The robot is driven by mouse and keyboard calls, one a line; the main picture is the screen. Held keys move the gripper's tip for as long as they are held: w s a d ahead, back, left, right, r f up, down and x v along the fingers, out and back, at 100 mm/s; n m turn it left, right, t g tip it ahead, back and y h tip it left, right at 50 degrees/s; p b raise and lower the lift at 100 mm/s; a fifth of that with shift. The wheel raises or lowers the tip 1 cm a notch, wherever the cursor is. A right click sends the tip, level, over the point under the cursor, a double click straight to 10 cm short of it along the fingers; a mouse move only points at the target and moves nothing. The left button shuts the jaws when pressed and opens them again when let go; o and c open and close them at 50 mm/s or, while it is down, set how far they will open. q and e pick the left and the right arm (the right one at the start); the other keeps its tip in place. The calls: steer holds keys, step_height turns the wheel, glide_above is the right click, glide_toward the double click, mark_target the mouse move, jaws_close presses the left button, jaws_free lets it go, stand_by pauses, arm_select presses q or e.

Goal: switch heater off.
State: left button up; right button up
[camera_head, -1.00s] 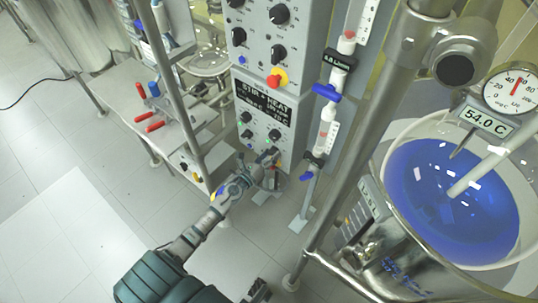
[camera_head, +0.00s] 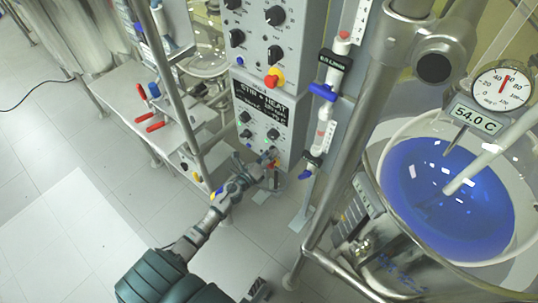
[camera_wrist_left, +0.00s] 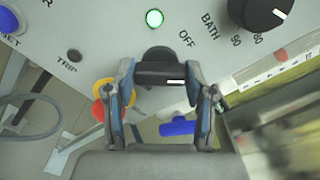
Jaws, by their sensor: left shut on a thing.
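The heater control panel (camera_head: 262,118) carries the label STIR + HEAT above several black knobs. My left gripper (camera_head: 268,162) is at the panel's lower right corner. In the left wrist view my left gripper (camera_wrist_left: 163,82) is shut on a black switch knob (camera_wrist_left: 160,62), with a finger on each side. The knob has a white mark pointing right in that view. The word OFF (camera_wrist_left: 187,38) is printed up and right of the knob. A lit green lamp (camera_wrist_left: 154,18) is above it. A dark part at the bottom edge seems to be my right gripper (camera_head: 258,291); its jaws are unclear.
A glass vessel with blue liquid (camera_head: 445,185) and a 54.0 C display (camera_head: 475,118) stand at the right. A steel frame post (camera_head: 345,130) rises between vessel and panel. Red-handled valves (camera_head: 150,122) are on the left bench.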

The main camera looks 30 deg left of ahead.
arm_select(q)
steer(key=shift+f+n+p, duration=0.15)
steer(key=shift+n+p, duration=0.15)
steer(key=shift+n, duration=0.7)
steer(key=n+p, duration=0.1)
steer(key=n, duration=0.3)
steer(key=shift+s+f+n+p, duration=0.15)
steer(key=shift+n+p, duration=0.5)
steer(key=shift+n, duration=0.55)
arm_select(e)
step_height(320, 180, down, 7)
steer(key=g, duration=0.1)
steer(key=shift+d+f, duration=0.1)
steer(key=shift+f, duration=0.05)
arm_select(q)
steer(key=o, duration=1.2)
steer(key=shift+c, duration=0.2)
steer(key=s+a, duration=0.1)
steer(key=s, duration=1)
steer(key=shift+s, duration=0.3)
